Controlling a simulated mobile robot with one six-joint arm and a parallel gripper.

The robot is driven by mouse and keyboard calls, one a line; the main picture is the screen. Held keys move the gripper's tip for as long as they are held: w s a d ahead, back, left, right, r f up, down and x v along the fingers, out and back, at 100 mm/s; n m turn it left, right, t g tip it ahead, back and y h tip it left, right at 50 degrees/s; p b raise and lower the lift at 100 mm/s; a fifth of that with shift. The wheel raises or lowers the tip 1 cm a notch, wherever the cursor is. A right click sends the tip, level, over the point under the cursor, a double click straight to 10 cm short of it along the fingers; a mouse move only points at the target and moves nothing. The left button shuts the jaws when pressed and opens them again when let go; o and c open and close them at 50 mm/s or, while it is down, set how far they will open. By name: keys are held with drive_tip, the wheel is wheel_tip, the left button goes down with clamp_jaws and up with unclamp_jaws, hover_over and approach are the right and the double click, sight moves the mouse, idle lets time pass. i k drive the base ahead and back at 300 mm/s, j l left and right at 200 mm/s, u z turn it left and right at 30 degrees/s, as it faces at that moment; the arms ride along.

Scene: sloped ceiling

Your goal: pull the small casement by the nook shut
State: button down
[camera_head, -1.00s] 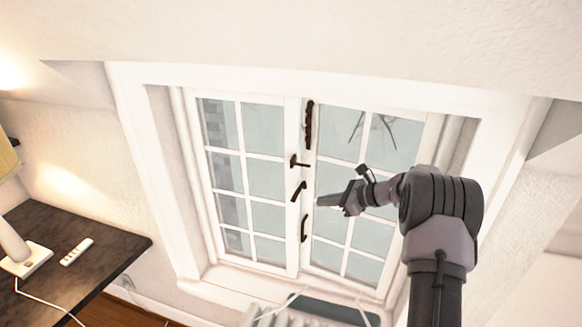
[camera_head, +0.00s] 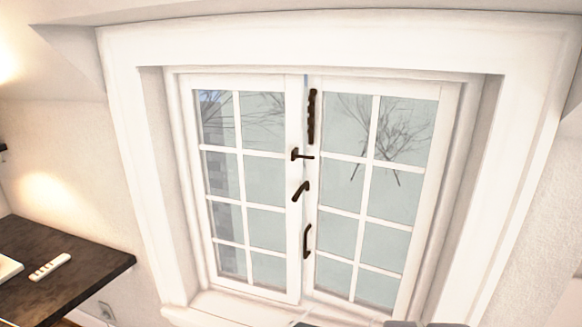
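A white casement window with two multi-pane sashes fills the middle of the head view. The left sash (camera_head: 244,196) and the right sash (camera_head: 367,215) meet near the centre, with a thin gap showing between them at the top. Dark metal fittings sit along the meeting stiles: a long bar (camera_head: 312,117), a latch (camera_head: 301,155), an angled handle (camera_head: 300,191) and a lower pull handle (camera_head: 307,241). I cannot tell for sure whether either sash is fully closed.
A dark desk (camera_head: 60,262) with a white remote (camera_head: 50,267) stands at the left. The window sill (camera_head: 235,310) runs below the sashes. A wall socket (camera_head: 106,311) is under the desk's right edge. The space before the window looks clear.

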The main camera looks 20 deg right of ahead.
sight(447, 93)
drive_tip(key=i+j+z, duration=0.15)
drive_tip(key=j+z, duration=0.15)
drive_tip(key=i+j+z, duration=0.25)
drive_tip(key=j+z, duration=0.3)
drive_tip(key=j, duration=0.15)
drive_tip(key=j+z, duration=0.25)
drive_tip(key=j, duration=0.15)
